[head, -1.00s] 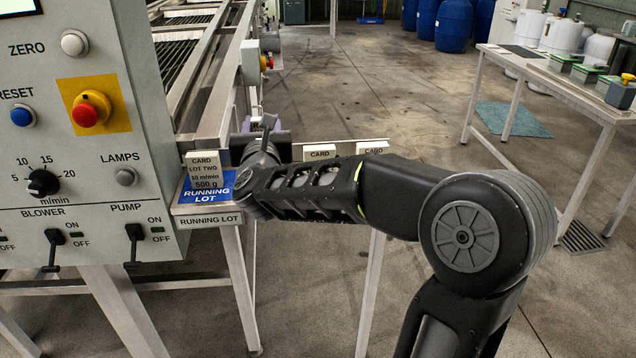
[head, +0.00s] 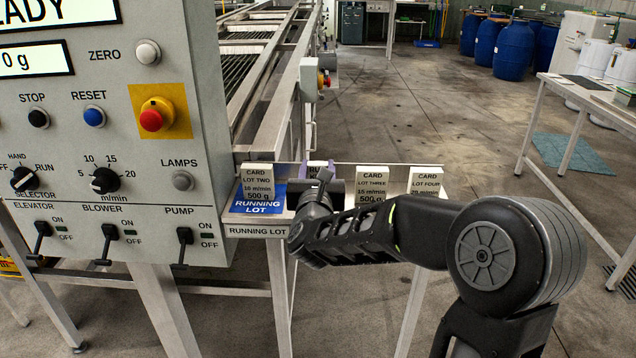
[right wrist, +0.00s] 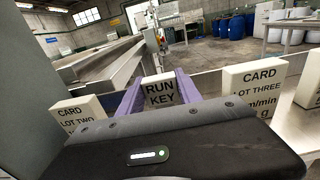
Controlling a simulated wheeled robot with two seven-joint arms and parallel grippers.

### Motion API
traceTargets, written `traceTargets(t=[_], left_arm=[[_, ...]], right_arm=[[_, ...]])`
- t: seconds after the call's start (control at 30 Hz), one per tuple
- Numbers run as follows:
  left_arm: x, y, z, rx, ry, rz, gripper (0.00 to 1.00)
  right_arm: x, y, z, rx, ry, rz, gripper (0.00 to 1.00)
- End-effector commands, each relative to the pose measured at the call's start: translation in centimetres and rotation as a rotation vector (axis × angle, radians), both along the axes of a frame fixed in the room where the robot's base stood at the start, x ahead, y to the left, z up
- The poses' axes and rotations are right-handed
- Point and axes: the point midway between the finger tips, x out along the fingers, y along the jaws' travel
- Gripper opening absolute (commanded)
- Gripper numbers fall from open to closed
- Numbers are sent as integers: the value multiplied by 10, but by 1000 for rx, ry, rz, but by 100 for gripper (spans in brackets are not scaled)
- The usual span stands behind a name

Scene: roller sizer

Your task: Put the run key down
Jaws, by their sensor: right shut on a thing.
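My right gripper (right wrist: 160,92) is shut on the run key (right wrist: 159,89), a small white block lettered RUN KEY, held between the two purple fingers. In the head view the run key is mostly hidden behind my right wrist. My right gripper (head: 318,170) is over the card shelf (head: 258,231), between the lot two card (head: 257,181) and the lot three card (head: 371,186). I cannot tell whether the key touches the shelf. My left gripper is not in view.
The lot two card stands on the blue RUNNING LOT patch (head: 262,207). The lot four card (head: 425,181) stands farther right. The control panel (head: 150,220) with its switches and red button (head: 156,115) is close on the left. Open floor lies beyond the shelf.

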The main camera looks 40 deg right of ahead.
Motion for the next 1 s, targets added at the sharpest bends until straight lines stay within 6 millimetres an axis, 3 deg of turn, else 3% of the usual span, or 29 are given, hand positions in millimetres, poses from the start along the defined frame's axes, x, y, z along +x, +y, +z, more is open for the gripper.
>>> traceTargets(t=[0.23, 0.63, 0.67, 0.9, 1.0], left_arm=[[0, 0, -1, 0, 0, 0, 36], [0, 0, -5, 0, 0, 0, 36], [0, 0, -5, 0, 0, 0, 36], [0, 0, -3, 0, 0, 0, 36], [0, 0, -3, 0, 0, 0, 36]], right_arm=[[0, 0, -33, 1, 4, 0, 2], [0, 0, -37, 0, 0, 0, 2], [0, 0, -37, 1, 1, 0, 42], [0, 0, -36, 1, 1, 1, 62], [0, 0, -36, 1, 1, 1, 63]])
